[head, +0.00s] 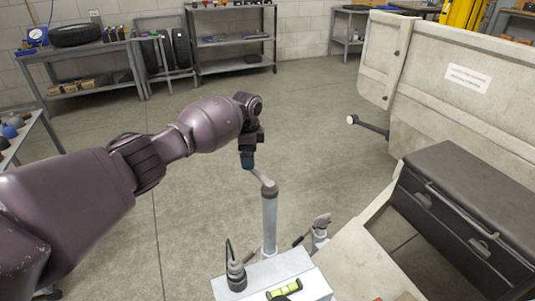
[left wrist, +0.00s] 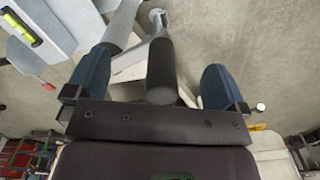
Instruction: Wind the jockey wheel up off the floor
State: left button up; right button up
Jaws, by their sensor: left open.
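The jockey wheel's grey upright tube (head: 269,220) stands behind a light grey box. Its crank arm (head: 262,178) slants up and left from the tube's top. In the left wrist view, the crank arm (left wrist: 157,20) ends in a dark cylindrical grip (left wrist: 160,72). My left gripper (head: 249,160) is over the crank from above. Its two blue fingers are open, one on each side of the grip, with gaps visible on both sides. The wheel at the tube's foot is hidden behind the box. My right gripper is not in view.
The light grey box (head: 252,274) carries a green spirit level (head: 284,290) and a dark-topped plug. A coupling head (head: 320,226) sits right of the tube. A cream trailer panel (head: 440,80) and black toolbox (head: 470,205) are at the right. Open floor lies behind.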

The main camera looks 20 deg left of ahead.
pick_arm(q)
notch_tip(320, 180, up, 8)
jog(key=shift+f+p, duration=0.25)
jog(key=shift+p, duration=0.75)
jog(key=shift+f, duration=0.1)
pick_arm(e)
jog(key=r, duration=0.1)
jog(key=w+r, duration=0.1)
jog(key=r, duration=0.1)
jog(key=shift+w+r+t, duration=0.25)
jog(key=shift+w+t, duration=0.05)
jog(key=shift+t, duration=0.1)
